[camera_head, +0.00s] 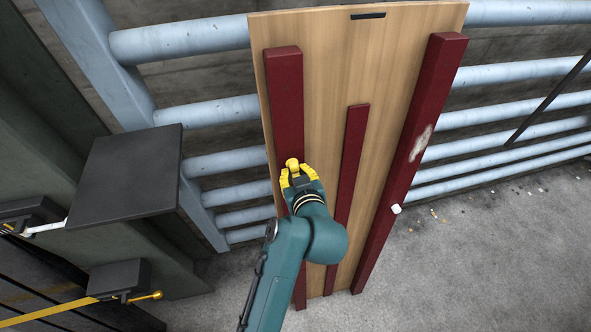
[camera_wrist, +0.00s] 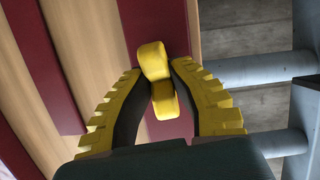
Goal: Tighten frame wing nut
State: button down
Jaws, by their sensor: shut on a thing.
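The yellow wing nut (camera_wrist: 155,62) sits on the left dark red frame bar (camera_head: 284,90) of a wooden board (camera_head: 330,60). It also shows at the tip of my gripper in the head view (camera_head: 292,163). My gripper (camera_wrist: 158,88) has yellow toothed fingers with dark inner pads, one on each side of the wing nut. The fingers are shut on its lower wing, and its upper wing stands out beyond the fingertips. The thread behind the nut is hidden. In the head view my gripper (camera_head: 299,178) is in front of the left bar.
Light blue pipe railings (camera_head: 210,112) run behind the board. A dark square plate (camera_head: 127,170) stands to the left of my arm. A white knob (camera_head: 396,209) is on the right red bar (camera_head: 418,140). The grey floor (camera_head: 500,250) at right is mostly clear.

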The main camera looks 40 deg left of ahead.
jog(key=shift+f+m, duration=0.15)
jog(key=shift+m, duration=0.25)
dwell(0.3)
jog(key=c, duration=0.9)
grip_release()
jog(key=v, duration=1.2)
jog(key=shift+w+d, duration=0.1)
jog(key=shift+w, duration=0.05)
